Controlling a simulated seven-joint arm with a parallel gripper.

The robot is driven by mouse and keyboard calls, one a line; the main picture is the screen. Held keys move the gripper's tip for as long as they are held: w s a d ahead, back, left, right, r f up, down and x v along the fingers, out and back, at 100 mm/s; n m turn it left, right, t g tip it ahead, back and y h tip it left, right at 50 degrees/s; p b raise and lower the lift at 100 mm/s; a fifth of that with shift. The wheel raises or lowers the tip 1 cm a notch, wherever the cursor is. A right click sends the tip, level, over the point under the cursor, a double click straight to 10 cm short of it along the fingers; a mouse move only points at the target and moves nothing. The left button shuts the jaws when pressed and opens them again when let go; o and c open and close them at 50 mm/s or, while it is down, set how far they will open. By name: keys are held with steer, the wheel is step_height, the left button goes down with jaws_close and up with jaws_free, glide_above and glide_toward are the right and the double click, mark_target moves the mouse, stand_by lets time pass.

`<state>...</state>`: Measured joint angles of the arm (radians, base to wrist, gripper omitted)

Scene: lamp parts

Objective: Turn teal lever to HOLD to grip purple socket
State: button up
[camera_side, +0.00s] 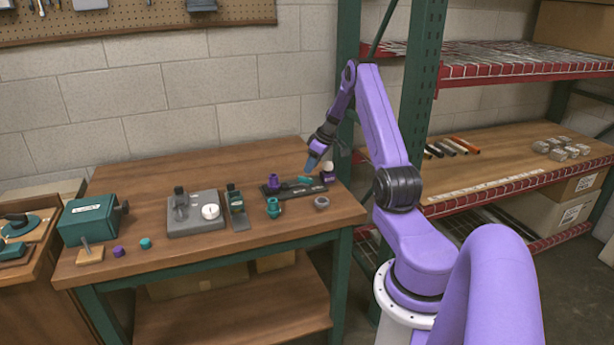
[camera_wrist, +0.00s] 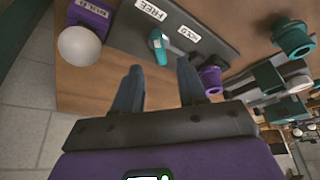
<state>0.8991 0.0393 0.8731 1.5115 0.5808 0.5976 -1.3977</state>
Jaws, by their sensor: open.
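The teal lever (camera_wrist: 158,47) sits on a dark fixture plate (camera_wrist: 125,32), close to the labels FREE (camera_wrist: 151,9) and HOLD (camera_wrist: 189,34). I cannot tell for certain which label it points to. It also shows in the side view (camera_side: 303,180). The purple socket (camera_wrist: 210,79) stands at the fixture's other end, right of the lever in the wrist view; it is upright in the side view (camera_side: 273,182). My gripper (camera_wrist: 158,82) is open and empty, with the lever ahead of the gap between its fingers. In the side view my gripper (camera_side: 312,164) is above the fixture near the lever, apparently not touching.
A white bulb (camera_wrist: 79,46) on a purple labelled base (camera_wrist: 89,15) is close left of my fingers. A teal socket (camera_side: 274,207) and a grey ring (camera_side: 322,202) stand in front of the fixture. A grey station (camera_side: 194,221) and teal box (camera_side: 90,220) are farther left.

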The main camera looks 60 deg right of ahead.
mark_target(306, 178)
steer(key=shift+x, duration=2.8)
jaws_close()
